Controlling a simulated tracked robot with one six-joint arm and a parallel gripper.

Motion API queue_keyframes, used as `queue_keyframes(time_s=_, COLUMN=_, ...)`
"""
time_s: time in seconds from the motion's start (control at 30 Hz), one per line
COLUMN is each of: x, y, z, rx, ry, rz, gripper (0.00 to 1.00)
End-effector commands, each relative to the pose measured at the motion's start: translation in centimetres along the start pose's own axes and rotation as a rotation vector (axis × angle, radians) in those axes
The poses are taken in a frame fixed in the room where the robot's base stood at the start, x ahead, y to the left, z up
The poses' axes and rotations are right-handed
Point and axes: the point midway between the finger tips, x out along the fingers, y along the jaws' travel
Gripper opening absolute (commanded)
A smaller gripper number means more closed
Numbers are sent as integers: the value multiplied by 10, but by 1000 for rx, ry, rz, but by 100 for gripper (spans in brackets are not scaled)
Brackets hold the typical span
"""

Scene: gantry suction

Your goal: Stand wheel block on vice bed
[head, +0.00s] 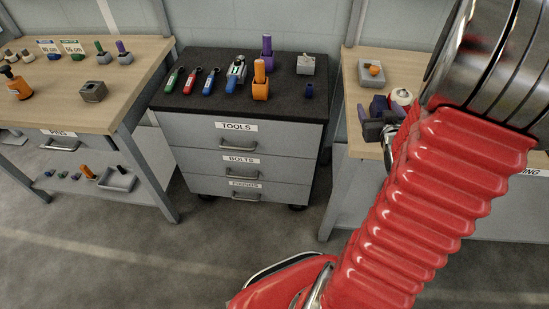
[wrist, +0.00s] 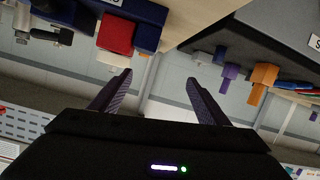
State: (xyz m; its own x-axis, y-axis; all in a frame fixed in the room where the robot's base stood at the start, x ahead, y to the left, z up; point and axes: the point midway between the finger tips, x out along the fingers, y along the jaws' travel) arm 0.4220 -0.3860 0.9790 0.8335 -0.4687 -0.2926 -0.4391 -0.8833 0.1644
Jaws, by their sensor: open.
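My gripper (head: 388,104) is open and empty over the right bench in the head view, partly hidden by my red arm sleeve. In the wrist view the two dark purple fingers of my gripper (wrist: 160,80) are apart with nothing between them. That view looks upside down. A blue body (wrist: 145,10) with a red block (wrist: 117,34) beside it shows at its top left; it may be the vice, but I cannot tell for sure. A small white rounded piece (head: 401,96) lies just beyond my gripper. I cannot identify the wheel block with certainty.
A grey block with an orange ball (head: 375,70) stands at the right bench's back. The dark-topped drawer cabinet (head: 225,135) carries several tools and an orange piece (head: 260,82). The left bench (head: 130,75) holds a grey block (head: 93,91).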

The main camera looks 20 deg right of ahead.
Motion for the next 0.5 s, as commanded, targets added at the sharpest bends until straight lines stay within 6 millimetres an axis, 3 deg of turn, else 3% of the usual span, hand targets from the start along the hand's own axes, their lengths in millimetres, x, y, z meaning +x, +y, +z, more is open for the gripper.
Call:
queue_keyframes(time_s=0.03, x=0, y=-13, z=-12, rx=-18, ry=-18, rz=-9, gripper=70)
queue_keyframes(time_s=0.27, x=-14, y=-60, z=-41, rx=-62, ry=-139, rz=-29, gripper=70)
queue_keyframes(time_s=0.5, x=-49, y=-113, z=-65, rx=-84, ry=-258, rz=-68, gripper=70)
